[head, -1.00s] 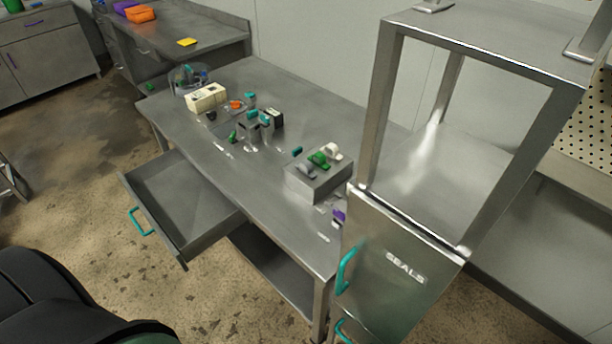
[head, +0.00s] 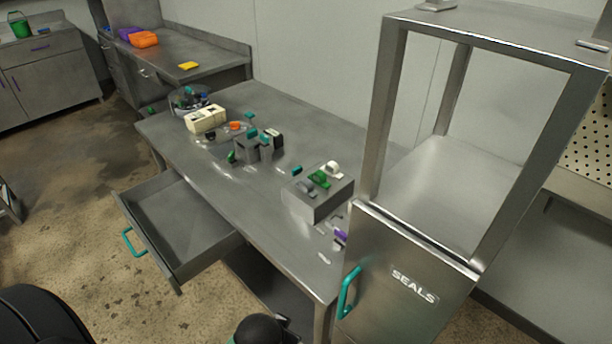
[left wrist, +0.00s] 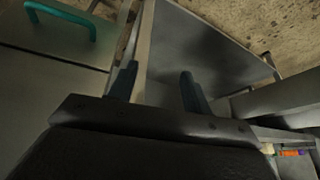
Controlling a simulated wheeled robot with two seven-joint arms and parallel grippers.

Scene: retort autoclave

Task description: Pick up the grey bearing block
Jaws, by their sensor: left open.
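In the head view a small grey piece (head: 306,187), which looks like the grey bearing block, sits on top of a grey box-shaped stand (head: 318,203) at the right part of the steel table. A green block (head: 319,179) and a white block (head: 333,168) of similar shape stand in a row with it. In the left wrist view my left gripper (left wrist: 158,88) has its two dark fingers apart with nothing between them. It is away from the block, which I cannot make out in that view. My right gripper is not in view.
The steel table (head: 200,153) also holds grey fixtures (head: 252,150), a cream box (head: 206,119) and a clear round container (head: 190,99). An open drawer (head: 180,220) juts out at its front left. A tall steel frame with a SEALS door (head: 405,285) stands close on the right.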

